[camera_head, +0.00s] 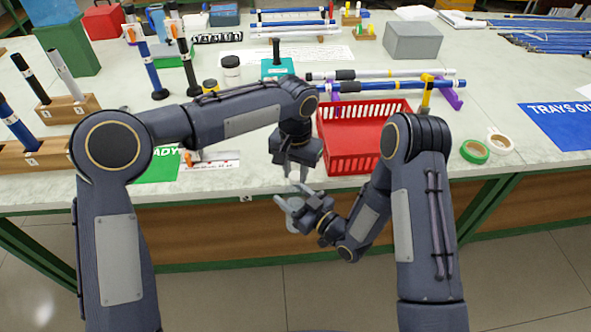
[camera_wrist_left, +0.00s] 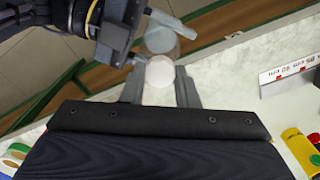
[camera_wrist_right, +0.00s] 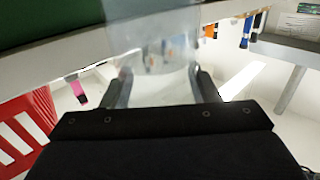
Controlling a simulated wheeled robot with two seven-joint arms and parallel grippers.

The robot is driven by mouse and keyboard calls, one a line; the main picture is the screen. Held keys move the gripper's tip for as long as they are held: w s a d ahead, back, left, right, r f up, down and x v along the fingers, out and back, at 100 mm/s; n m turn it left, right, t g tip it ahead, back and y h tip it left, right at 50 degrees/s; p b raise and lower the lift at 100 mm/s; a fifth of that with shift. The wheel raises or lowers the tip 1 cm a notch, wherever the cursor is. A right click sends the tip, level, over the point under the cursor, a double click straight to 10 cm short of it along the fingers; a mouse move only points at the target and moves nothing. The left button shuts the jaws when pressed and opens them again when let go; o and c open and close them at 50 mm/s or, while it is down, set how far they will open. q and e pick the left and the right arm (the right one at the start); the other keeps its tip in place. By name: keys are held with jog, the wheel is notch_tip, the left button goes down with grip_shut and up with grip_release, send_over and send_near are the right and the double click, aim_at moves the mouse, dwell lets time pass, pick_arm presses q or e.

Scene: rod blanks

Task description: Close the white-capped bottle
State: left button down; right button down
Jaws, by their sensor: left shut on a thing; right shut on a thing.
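My left gripper (camera_head: 296,172) points down over the table's front edge and is shut on a round white cap (camera_wrist_left: 160,73), which shows between its fingers in the left wrist view. My right gripper (camera_head: 290,203) is just below it, shut from the side on a clear bottle (camera_wrist_right: 150,62). The bottle also shows beyond the cap in the left wrist view (camera_wrist_left: 161,40) and faintly in the head view (camera_head: 294,226). Cap and bottle are close together and roughly in line. I cannot tell whether the cap touches or sits on the bottle's mouth.
A red basket (camera_head: 350,163) stands on the table just behind my grippers. Green tape (camera_head: 474,152) and white tape (camera_head: 500,142) lie to its right. The floor below the grippers is clear.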

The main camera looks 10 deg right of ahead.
pick_arm(q)
jog(key=m, duration=0.8)
jog(key=shift+m, duration=0.4)
jog(key=c, duration=1)
grip_release()
jog(key=shift+c, duration=0.2)
notch_tip(320, 180, up, 12)
jog(key=shift+a, duration=0.1)
